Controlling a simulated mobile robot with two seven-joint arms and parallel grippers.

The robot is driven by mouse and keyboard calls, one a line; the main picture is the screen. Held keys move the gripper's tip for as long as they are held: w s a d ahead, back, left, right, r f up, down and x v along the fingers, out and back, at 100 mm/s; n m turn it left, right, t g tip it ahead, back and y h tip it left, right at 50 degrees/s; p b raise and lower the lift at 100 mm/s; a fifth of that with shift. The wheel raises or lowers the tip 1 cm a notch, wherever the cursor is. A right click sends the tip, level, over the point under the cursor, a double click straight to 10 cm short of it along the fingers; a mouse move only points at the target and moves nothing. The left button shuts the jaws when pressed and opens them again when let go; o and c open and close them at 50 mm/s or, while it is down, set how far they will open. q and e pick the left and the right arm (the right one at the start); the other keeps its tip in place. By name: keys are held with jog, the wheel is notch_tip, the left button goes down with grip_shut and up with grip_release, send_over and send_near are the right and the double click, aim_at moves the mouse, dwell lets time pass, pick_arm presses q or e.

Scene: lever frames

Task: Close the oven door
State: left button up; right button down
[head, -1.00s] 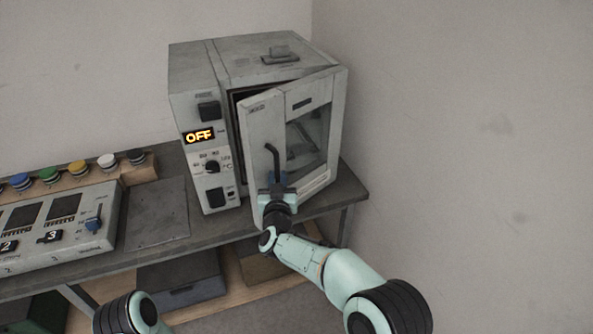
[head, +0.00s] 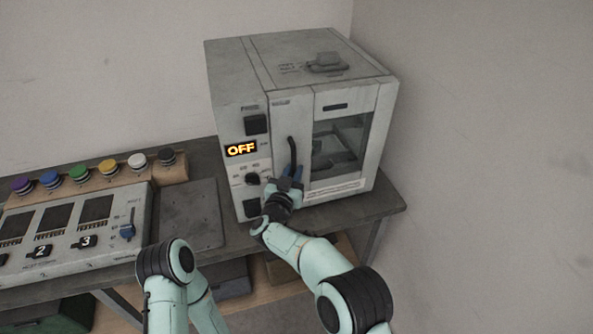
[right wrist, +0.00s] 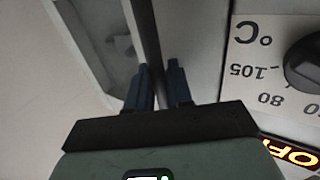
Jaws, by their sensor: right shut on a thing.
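The grey oven (head: 228,72) stands on the table at the back right. Its display reads OFF. Its door (head: 376,150), with a window, sits against or almost against the oven's front; a small remaining gap cannot be ruled out. The dark door handle (head: 292,150) is upright near the door's left edge. My right gripper (head: 291,173) is at the handle's lower part. In the right wrist view the two blue fingers (right wrist: 160,88) are shut on the handle (right wrist: 146,35), one on each side. My left arm shows at the lower left, but its gripper is out of view.
A control panel (head: 75,228) with sliders and numbered tags lies left of the oven. Several coloured buttons (head: 79,173) stand behind it. A bare flat plate (head: 192,212) lies between panel and oven. A wall rises close on the right.

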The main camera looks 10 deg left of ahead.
pick_arm(q)
jog(key=shift+w+a+r, duration=0.1)
jog(key=shift+w, duration=0.05)
pick_arm(e)
jog(key=shift+w+r, duration=0.15)
jog(key=shift+r, duration=0.25)
jog(key=c, duration=1.2)
grip_release()
jog(key=shift+f, duration=0.1)
jog(key=shift+s+a+f, duration=0.1)
jog(key=shift+s+f, duration=0.05)
jog(key=shift+s, duration=0.1)
pick_arm(q)
jog(key=s+f+b, duration=0.1)
jog(key=f+b, duration=0.1)
jog(key=f, duration=0.1)
jog(key=s+f+b, duration=0.1)
jog(key=f, duration=0.1)
jog(key=shift+s+a+b, duration=0.1)
jog(key=shift+s+b, duration=0.2)
jog(key=shift+b, duration=0.1)
pick_arm(e)
jog(key=s+a, duration=0.1)
jog(key=s, duration=1.2)
jog(key=shift+a, duration=0.15)
